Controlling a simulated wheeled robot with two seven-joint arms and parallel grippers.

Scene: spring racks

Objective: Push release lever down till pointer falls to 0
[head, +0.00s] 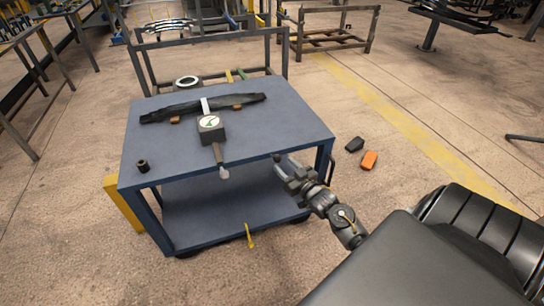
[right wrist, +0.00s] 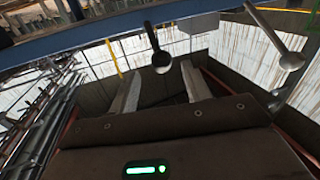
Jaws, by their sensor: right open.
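The gauge (head: 210,123) is a dark box with a round white dial, standing on the blue cart. Its dial shows some green, but the pointer is too small to read. The release lever (head: 219,155) sticks out from the box past the cart's front edge and ends in a pale tip. My right gripper (head: 284,163) is open and empty, off the cart's front right corner, to the right of the lever and apart from it. In the right wrist view its two fingers (right wrist: 163,90) are spread. My left gripper is not in view.
A black leaf spring (head: 165,112) lies across the blue cart top (head: 275,125) behind the gauge. A small dark cup (head: 143,166) stands at the front left. A rack frame stands behind the cart. Black and orange blocks (head: 369,159) lie on the floor to the right.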

